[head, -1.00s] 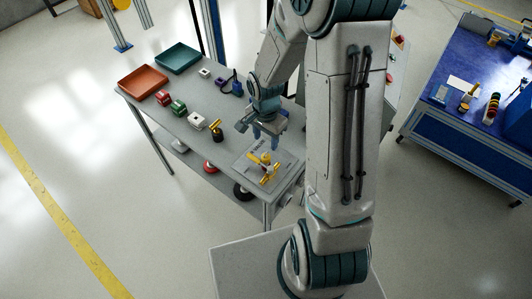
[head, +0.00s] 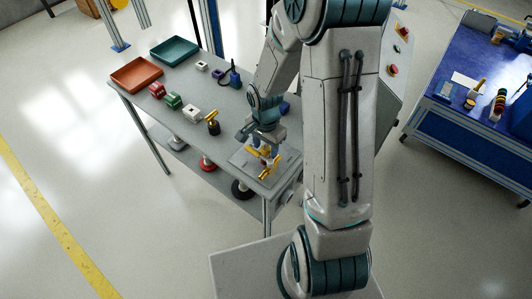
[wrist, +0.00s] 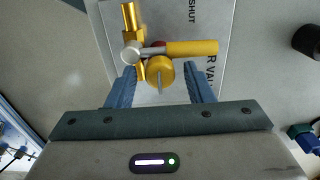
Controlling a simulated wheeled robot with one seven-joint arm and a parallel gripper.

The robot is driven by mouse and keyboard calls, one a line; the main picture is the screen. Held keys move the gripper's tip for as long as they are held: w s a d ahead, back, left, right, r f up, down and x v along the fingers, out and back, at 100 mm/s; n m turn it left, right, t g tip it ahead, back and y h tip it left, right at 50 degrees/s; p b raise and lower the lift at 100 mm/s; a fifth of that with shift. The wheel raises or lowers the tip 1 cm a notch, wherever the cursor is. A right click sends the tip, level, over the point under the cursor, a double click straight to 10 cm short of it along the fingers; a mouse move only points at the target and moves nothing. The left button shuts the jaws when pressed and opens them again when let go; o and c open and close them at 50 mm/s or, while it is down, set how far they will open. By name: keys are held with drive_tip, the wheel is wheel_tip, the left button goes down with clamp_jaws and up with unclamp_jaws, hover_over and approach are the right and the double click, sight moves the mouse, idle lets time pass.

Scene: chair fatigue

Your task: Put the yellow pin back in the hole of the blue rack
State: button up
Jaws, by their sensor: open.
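No yellow pin or blue rack can be clearly made out. A yellow valve-like fitting (head: 264,165) stands on a pale printed plate (head: 245,160) at the near end of the grey table. In the wrist view the fitting has a yellow lever (wrist: 192,48) and a round yellow knob (wrist: 160,72). My gripper (wrist: 160,90) is open, its blue fingers apart on either side of the knob, with gaps showing. In the head view my gripper (head: 265,148) is low over the fitting, which partly hides behind it.
On the grey table (head: 140,100) are an orange tray (head: 135,75), a teal tray (head: 174,51), red (head: 157,90) and green (head: 173,100) blocks, a yellow-topped dark piece (head: 213,124) and a small blue item (head: 235,78). A blue workbench (head: 440,110) stands at right.

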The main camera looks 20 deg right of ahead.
sight(265, 148)
drive_tip(key=c, duration=0.9)
drive_tip(key=shift+o, duration=0.2)
drive_tip(key=shift+r, duration=0.25)
drive_tip(key=shift+r+p, duration=1.15)
drive_tip(key=shift+r, duration=0.5)
drive_tip(key=shift+r, duration=0.1)
drive_tip(key=shift+r+p, duration=1.25)
drive_tip(key=shift+r, duration=0.65)
